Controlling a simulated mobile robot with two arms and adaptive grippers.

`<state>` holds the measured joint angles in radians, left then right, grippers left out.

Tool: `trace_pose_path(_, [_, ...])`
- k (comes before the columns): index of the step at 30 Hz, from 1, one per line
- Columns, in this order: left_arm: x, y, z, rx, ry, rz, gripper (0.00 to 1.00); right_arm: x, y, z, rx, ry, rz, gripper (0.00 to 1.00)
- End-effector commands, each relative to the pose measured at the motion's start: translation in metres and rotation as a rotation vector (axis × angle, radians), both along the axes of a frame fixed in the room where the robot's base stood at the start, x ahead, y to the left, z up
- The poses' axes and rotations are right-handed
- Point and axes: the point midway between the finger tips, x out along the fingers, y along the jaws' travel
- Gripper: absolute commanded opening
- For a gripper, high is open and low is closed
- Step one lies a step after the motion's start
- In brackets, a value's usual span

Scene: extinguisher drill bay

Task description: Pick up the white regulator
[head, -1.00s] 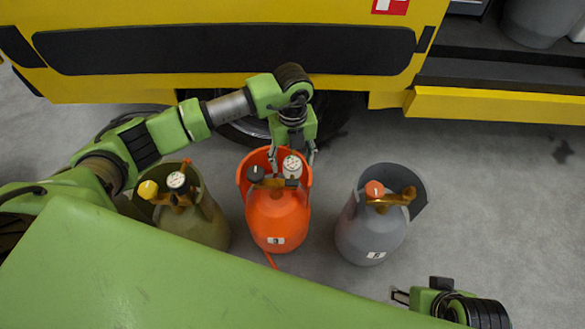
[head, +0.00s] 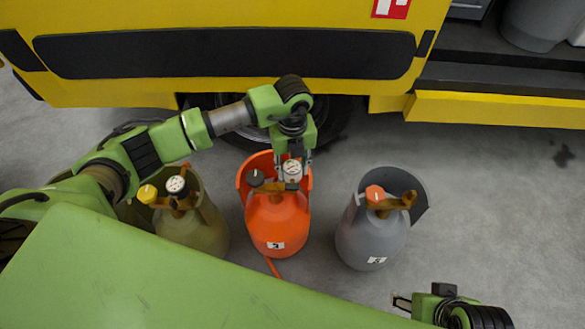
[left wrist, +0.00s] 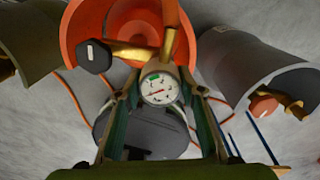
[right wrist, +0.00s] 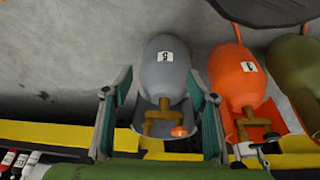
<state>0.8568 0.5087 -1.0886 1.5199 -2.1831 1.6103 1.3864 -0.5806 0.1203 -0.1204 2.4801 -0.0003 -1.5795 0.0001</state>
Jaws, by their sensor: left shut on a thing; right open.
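The white regulator (head: 292,171), with a round dial, sits at the top of the orange cylinder (head: 277,222) inside its collar. In the left wrist view the dial (left wrist: 160,88) faces the camera between my fingers. My left gripper (head: 292,160) is shut on the white regulator from above. The regulator still appears at the cylinder's brass valve; I cannot tell whether it is attached. My right gripper (head: 401,301) is open and empty at the lower right; in the right wrist view its fingers (right wrist: 158,74) stand wide apart, with the grey cylinder (right wrist: 165,72) beyond them.
An olive cylinder (head: 205,226) with a yellow knob and a dial stands left of the orange one. The grey cylinder (head: 368,238) with an orange-red knob stands to the right. A yellow vehicle (head: 200,90) is close behind. Floor at the right is clear.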

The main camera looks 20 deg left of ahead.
Motion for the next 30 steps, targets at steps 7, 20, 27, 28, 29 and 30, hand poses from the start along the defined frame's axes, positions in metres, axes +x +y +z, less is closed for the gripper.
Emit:
trace_pose_path(7, [0.002,0.0,0.03,-0.001,-0.005,-0.001,0.14,0.002,0.0,-0.002,0.0,0.001,0.0,0.53])
trace_pose_path(20, [-0.073,-0.021,0.102,-0.002,-0.002,-0.007,0.14,0.016,0.004,-0.082,-0.001,0.046,0.006,0.53])
trace_pose_path(27, [-0.116,-0.034,0.121,-0.002,-0.002,-0.003,0.14,0.014,0.004,-0.106,-0.002,0.058,0.008,0.53])
trace_pose_path(28, [-0.12,-0.035,0.123,-0.003,-0.002,-0.004,0.14,0.014,0.004,-0.108,-0.002,0.059,0.008,0.53])
trace_pose_path(29, [-0.123,-0.036,0.124,-0.003,-0.002,-0.003,0.14,0.013,0.004,-0.11,-0.002,0.059,0.009,0.53])
trace_pose_path(30, [-0.126,-0.037,0.126,-0.003,-0.002,-0.002,0.14,0.013,0.004,-0.112,-0.002,0.06,0.009,0.53])
